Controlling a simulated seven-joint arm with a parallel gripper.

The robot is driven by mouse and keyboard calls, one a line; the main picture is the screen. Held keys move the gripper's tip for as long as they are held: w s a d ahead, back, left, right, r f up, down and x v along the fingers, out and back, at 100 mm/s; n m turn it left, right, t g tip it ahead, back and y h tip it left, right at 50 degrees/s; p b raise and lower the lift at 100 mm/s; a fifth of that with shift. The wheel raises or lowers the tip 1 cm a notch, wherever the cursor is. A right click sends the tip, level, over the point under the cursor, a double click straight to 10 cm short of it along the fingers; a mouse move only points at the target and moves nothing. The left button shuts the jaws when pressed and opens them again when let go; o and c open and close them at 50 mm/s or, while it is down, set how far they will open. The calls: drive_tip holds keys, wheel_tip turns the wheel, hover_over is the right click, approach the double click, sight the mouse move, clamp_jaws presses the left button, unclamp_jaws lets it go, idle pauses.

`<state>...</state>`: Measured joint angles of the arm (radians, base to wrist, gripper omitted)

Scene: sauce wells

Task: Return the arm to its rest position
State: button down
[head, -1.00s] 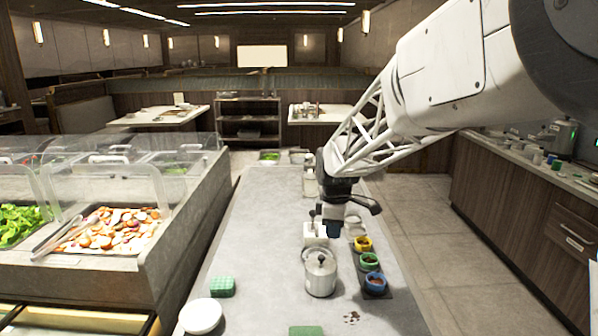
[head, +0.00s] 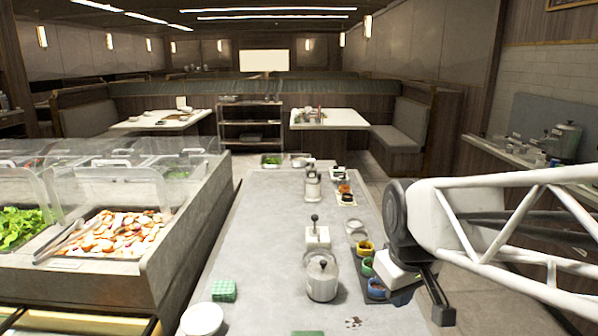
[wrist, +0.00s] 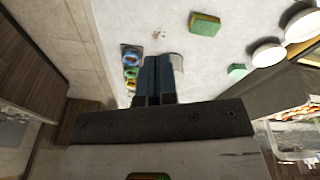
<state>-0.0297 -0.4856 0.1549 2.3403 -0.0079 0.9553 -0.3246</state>
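My gripper (head: 402,298) is at the right edge of the counter in the head view, partly hidden by its own wrist. In the wrist view its two dark blue fingers (wrist: 160,60) lie side by side with no clear gap, and I see nothing held between them. The arm reaches in from the right side of the head view. The gripper appears close to the yellow (head: 364,248), green (head: 367,267) and blue (head: 376,288) sauce wells and partly overlaps the blue one. I cannot tell its height above the counter.
A lidded metal pot (head: 322,278) and a white block with a dark knob (head: 317,238) stand on the counter. A green sponge (head: 224,290), white bowl (head: 202,319) and dark spill (head: 353,322) are nearer. The glass-covered food bar (head: 110,200) is at left.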

drive_tip(key=s+d+f+m, duration=0.1)
drive_tip(key=s+m, duration=0.3)
drive_tip(key=s, duration=0.6)
drive_tip(key=shift+d+f+t, duration=0.25)
drive_tip(key=shift+f+t, duration=0.05)
drive_tip(key=shift+f, duration=0.4)
